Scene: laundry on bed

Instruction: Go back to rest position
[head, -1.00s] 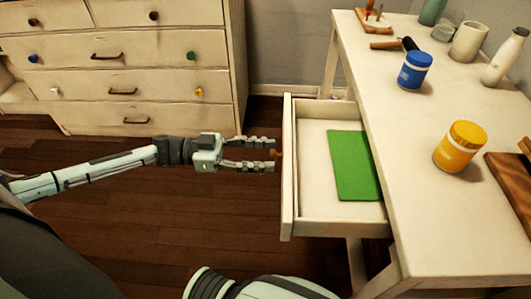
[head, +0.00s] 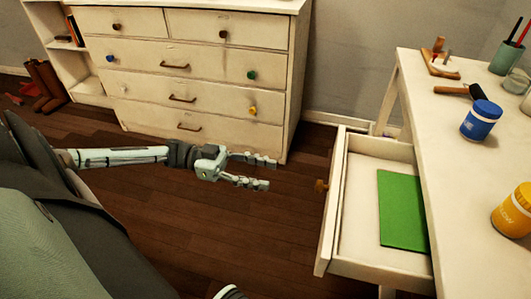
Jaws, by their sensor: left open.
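My left gripper (head: 266,172) is open and empty in the middle of the head view, its fingers pointing right. It hangs over the floor, clear of the open drawer (head: 332,204) to its right. The drawer's small wooden knob (head: 321,185) is a short way beyond the fingertips, apart from them. A flat green item (head: 403,210) lies inside the drawer. My right gripper is out of view.
The drawer juts out from the white table (head: 440,130). On the table are a blue jar (head: 480,120), a yellow jar (head: 512,210) and a hammer (head: 462,91). A white dresser (head: 215,75) stands at the back. Dark wooden floor (head: 260,235) lies free between them.

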